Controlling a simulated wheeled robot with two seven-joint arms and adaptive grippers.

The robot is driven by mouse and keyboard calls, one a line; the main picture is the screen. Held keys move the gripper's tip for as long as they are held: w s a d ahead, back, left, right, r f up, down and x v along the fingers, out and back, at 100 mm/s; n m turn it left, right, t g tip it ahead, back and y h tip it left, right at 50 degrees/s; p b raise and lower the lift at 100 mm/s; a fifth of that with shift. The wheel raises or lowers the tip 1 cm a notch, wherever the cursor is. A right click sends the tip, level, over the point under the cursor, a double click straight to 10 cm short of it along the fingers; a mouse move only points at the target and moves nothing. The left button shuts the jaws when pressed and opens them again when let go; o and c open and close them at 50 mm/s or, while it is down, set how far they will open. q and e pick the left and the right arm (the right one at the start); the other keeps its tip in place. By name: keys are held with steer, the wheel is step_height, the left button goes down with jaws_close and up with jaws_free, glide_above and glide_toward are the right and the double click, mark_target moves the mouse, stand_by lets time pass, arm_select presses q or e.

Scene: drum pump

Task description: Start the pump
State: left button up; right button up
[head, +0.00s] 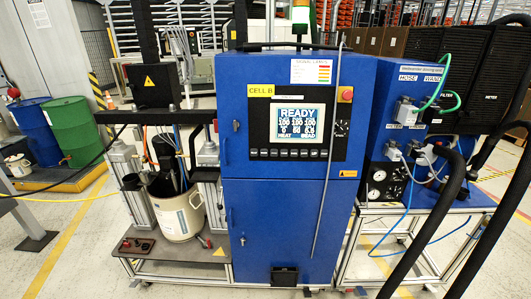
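The blue control cabinet (250,110) stands upright in the middle of the head view. Its screen (299,123) is lit and reads "READY" with rows of numbers. A row of small dark buttons (290,153) runs below the screen. A red round knob (346,94) sits at the panel's upper right, with a dark rotary switch (342,128) below it. To the left, a white drum (178,215) stands between the posts of a press frame, with a dark pump part (165,178) going into it. Neither of my grippers shows.
A red and black control box (136,246) sits on the low left platform. Thick black hoses (427,235) hang at the right in front of the blue side unit (405,160). Blue and green barrels (72,125) stand on a yellow-edged pallet at far left.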

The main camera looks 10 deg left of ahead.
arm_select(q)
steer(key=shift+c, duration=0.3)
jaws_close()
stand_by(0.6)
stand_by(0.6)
